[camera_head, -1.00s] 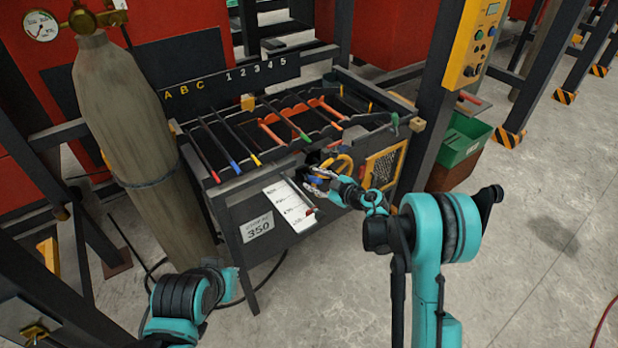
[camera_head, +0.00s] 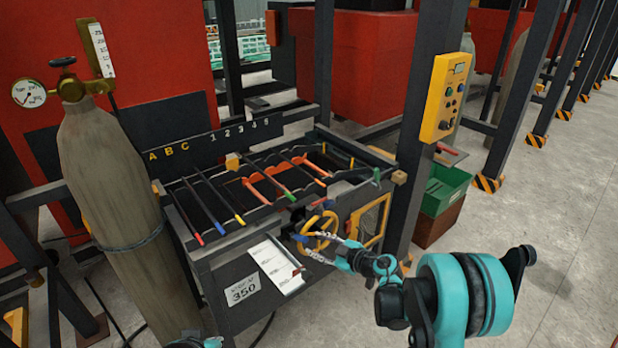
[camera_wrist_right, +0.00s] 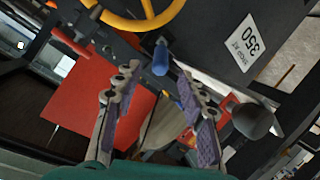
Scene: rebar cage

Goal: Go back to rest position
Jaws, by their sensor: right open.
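My right gripper (camera_head: 320,248) is in front of the rebar rack (camera_head: 214,262), close to the yellow handwheel (camera_head: 331,226). In the right wrist view its two fingers (camera_wrist_right: 156,88) are spread apart, with nothing held between them. A blue handle end (camera_wrist_right: 160,60) shows beyond the fingertips, and the yellow handwheel (camera_wrist_right: 150,22) shows at the top. Only a teal piece of my left arm shows at the bottom edge of the head view; my left gripper is out of the picture.
A gas cylinder (camera_head: 112,180) with a gauge stands left of the rack. Bars with coloured ends lie across the rack top. A white sheet (camera_head: 275,266) is on its front. A yellow control box (camera_head: 446,98) is on a post, with a green bin (camera_head: 446,188) below. Floor at right is clear.

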